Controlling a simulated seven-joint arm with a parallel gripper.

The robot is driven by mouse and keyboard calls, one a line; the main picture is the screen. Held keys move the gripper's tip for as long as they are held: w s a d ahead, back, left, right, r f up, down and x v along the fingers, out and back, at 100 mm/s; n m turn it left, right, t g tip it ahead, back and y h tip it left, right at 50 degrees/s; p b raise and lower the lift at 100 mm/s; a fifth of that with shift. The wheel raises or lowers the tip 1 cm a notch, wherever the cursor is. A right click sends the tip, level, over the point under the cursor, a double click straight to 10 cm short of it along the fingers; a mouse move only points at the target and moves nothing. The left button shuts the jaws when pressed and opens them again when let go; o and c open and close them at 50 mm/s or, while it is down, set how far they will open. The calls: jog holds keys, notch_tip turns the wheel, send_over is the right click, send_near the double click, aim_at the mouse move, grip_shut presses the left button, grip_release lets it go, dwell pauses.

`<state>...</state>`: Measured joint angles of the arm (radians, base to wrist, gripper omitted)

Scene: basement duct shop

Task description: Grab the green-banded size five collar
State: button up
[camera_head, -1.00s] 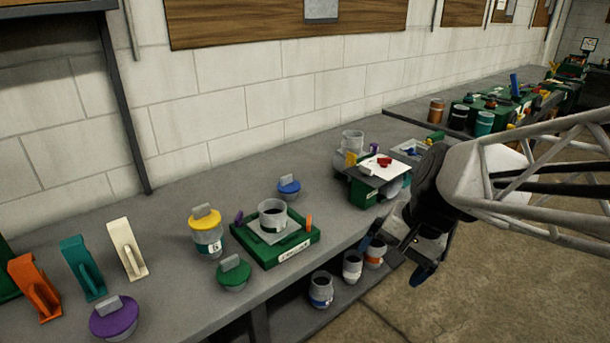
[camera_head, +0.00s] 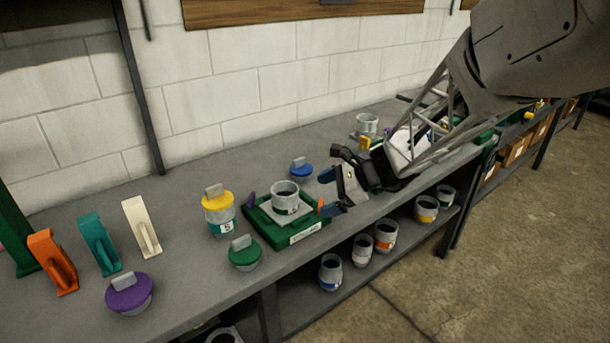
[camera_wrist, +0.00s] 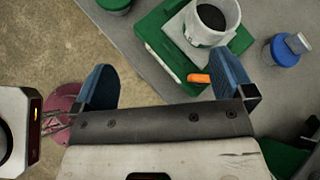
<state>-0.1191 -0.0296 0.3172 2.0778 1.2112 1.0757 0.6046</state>
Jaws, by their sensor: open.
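A grey open collar (camera_head: 285,196) stands upright on a pale plate on a green fixture (camera_head: 262,233). In the wrist view this collar (camera_wrist: 214,18) has a green mark low on its side; its size number is not readable. Another grey collar with a green band (camera_head: 445,196) stands on the lower shelf at the right. My gripper (camera_head: 330,192) is open and empty, just right of the fixture. In the wrist view its blue fingers (camera_wrist: 166,82) are apart, with the right finger close to the fixture's orange peg (camera_wrist: 199,78).
A yellow-lidded jar (camera_head: 219,213), green lidded piece (camera_head: 245,254) and blue lidded piece (camera_head: 301,170) surround the fixture. A purple lidded piece (camera_head: 129,293) and upright brackets (camera_head: 98,245) stand left. Several banded collars line the lower shelf (camera_head: 310,294).

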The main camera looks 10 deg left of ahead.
aim_at(288, 192)
jog(key=w+a+f+m, duration=0.1)
jog(key=w, duration=0.1)
jog(key=w+a+f+m+y, duration=0.1)
jog(key=w+a+f+m, duration=0.1)
jog(key=w, duration=0.1)
jog(key=w+a+f+m+t+y, duration=0.1)
jog(key=w+f, duration=0.1)
jog(key=w, duration=0.1)
jog(key=shift+a+m, duration=0.25)
jog(key=shift+m, duration=0.05)
jog(key=shift+x, duration=1.25)
jog(key=shift+w, duration=0.1)
jog(key=shift+x, duration=2.65)
jog(key=shift+w+r, duration=0.15)
jog(key=shift+w, duration=0.05)
jog(key=shift+c, duration=0.5)
jog(key=c, duration=0.8)
